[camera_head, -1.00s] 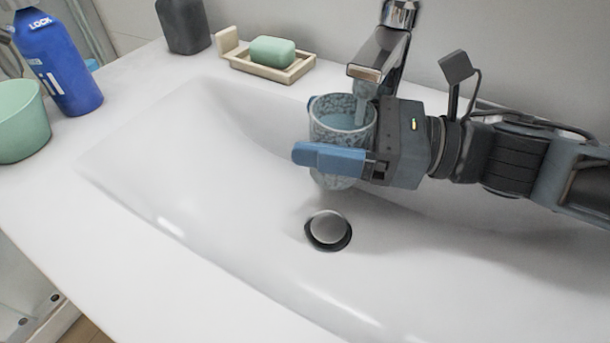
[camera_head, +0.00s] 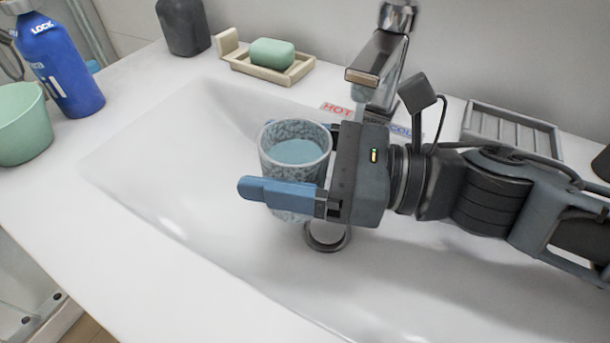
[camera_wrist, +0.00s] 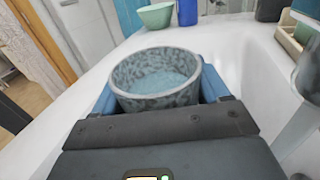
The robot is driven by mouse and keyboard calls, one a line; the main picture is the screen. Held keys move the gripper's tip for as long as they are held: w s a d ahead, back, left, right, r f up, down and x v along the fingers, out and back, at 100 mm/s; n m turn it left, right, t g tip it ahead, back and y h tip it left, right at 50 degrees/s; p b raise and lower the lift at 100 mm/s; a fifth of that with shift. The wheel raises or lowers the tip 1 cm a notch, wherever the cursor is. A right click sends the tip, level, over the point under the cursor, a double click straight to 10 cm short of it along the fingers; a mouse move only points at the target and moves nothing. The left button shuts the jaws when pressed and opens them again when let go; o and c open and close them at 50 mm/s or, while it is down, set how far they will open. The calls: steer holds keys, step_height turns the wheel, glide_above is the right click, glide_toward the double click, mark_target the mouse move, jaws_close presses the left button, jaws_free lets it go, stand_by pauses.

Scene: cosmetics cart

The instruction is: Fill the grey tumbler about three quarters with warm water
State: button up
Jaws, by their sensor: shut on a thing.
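The grey tumbler (camera_head: 294,172) has a mottled pattern and stands upright over the basin, with bluish water inside, its surface a little below the rim. It also shows in the wrist view (camera_wrist: 157,95), with water in it. My gripper (camera_head: 285,190) is shut on the tumbler from the right, blue fingers at its sides, and holds it above the basin. The faucet (camera_head: 377,58) is behind and to the right of the tumbler. No stream shows below its spout. The tumbler is clear of the spout.
The white basin (camera_head: 190,190) has a round drain (camera_head: 327,238) partly behind my gripper. A HOT and COLD label (camera_head: 337,109) lies at the faucet base. A green soap (camera_head: 272,52) on a wooden dish, a blue bottle (camera_head: 58,70), a green cup (camera_head: 22,125) and a grey slatted tray (camera_head: 510,131) stand around the basin.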

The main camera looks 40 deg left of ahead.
steer(key=shift+s+a+r+p, duration=0.1)
steer(key=shift+s+r+p, duration=0.35)
steer(key=shift+s+r, duration=0.55)
steer(key=shift+s+a+r+p, duration=0.1)
steer(key=shift+s+r+p, duration=0.35)
steer(key=shift+s+r, duration=0.5)
steer(key=shift+w+r, duration=0.2)
